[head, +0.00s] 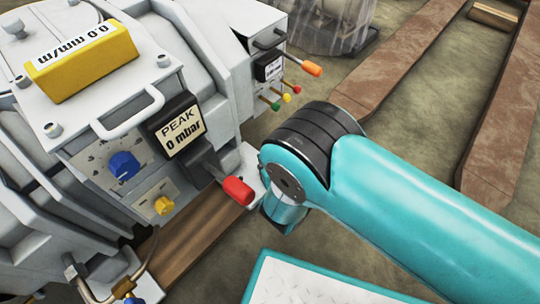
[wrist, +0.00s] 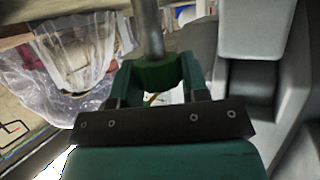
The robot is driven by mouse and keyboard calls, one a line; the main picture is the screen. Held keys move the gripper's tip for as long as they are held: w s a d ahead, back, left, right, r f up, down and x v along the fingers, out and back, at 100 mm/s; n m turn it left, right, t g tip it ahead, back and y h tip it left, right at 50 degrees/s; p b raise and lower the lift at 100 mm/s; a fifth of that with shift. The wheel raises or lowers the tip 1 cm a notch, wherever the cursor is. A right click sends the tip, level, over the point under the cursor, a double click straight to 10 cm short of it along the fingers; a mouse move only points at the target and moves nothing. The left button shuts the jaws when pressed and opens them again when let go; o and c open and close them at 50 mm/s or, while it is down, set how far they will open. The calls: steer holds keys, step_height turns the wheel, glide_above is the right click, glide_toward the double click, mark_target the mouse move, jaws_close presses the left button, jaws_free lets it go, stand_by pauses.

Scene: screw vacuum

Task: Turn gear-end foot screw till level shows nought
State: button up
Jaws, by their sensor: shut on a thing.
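The yellow level (head: 82,62) lies on top of the grey vacuum machine (head: 200,40). Its label is upside down in the head view and appears to read 0.0 mm/m. In the wrist view my gripper (wrist: 158,84) is shut on the green collar of a foot screw (wrist: 156,74), one finger on each side. The screw's grey metal rod (wrist: 148,28) runs up out of the picture. In the head view my arm covers the gripper and the screw.
A red-tipped lever (head: 237,190) and an orange-tipped lever (head: 312,68) stick out from the machine near my arm. A display (head: 178,125) reads PEAK 0 mbar. A wooden beam (head: 190,230) lies below. Clear plastic wrapping (wrist: 60,80) shows at left in the wrist view.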

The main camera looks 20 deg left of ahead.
steer(key=o, duration=0.9)
steer(key=shift+o, duration=0.2)
steer(key=p+v, duration=1.7)
steer(key=p, duration=0.3)
steer(key=shift+d, duration=0.15)
steer(key=shift+s, duration=0.1)
